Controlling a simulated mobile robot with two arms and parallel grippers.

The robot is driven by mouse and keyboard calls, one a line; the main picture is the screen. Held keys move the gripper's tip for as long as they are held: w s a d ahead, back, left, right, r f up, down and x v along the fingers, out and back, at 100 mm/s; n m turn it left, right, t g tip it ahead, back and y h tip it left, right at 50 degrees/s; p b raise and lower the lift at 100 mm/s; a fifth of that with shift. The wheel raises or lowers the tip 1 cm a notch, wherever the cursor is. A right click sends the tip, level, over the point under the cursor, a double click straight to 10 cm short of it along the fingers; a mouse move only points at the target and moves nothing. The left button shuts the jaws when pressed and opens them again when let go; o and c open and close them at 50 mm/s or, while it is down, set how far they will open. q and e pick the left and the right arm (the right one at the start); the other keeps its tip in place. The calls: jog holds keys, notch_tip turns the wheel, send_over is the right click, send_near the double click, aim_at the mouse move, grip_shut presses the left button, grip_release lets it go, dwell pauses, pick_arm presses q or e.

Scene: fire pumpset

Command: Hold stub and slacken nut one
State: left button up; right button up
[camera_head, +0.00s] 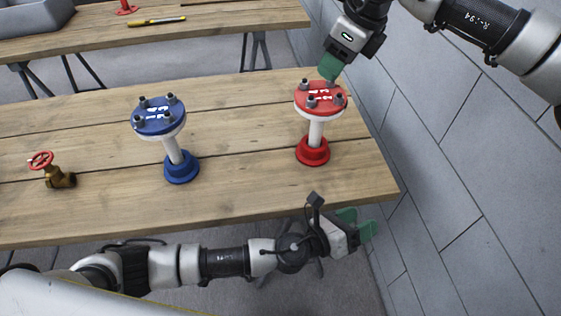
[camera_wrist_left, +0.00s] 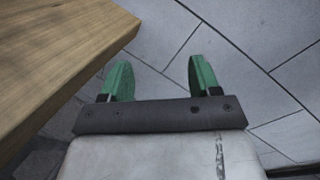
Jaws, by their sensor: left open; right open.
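A stub with a red flange top (camera_head: 320,98), a white post and a red base (camera_head: 312,150) stands upright near the table's right end. Several grey nuts sit on its top among white marks. A similar stub with a blue flange (camera_head: 158,116) and blue base (camera_head: 181,167) stands to its left. My right gripper (camera_head: 330,68) is at the far edge of the red flange, its green fingers pointing down; contact cannot be told. My left gripper (camera_head: 358,226) is open and empty off the table's front right edge, below the red stub. Its spread green fingers show in the left wrist view (camera_wrist_left: 158,80).
The wooden table (camera_head: 235,185) holds a brass valve with a red handwheel (camera_head: 41,160) at left. A grey tiled wall (camera_head: 470,180) runs close along the right. A back bench (camera_head: 220,15) bears a yellow tool (camera_head: 157,21) and a grey bin (camera_head: 35,17).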

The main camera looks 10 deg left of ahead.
pick_arm(q)
jog(key=w+a+r+t, duration=0.1)
jog(key=w+a, duration=0.1)
jog(key=a, duration=0.2)
jog(key=w+a+r+m+t+y, duration=0.1)
jog(key=w+a+r, duration=0.1)
jog(key=w+a, duration=0.1)
jog(key=w+a+r+t+y, duration=0.1)
jog(key=w+a, duration=0.1)
jog(key=a, duration=0.2)
jog(key=shift+w+a+r+t, duration=0.15)
jog(key=shift+a+t, duration=0.2)
jog(key=shift+t, duration=0.05)
jog(key=m+y, duration=0.2)
send_near(311, 139)
jog(key=shift+t, duration=0.4)
jog(key=x, duration=1)
jog(key=shift+d+f, duration=0.15)
jog(key=shift+f, duration=0.15)
grip_shut()
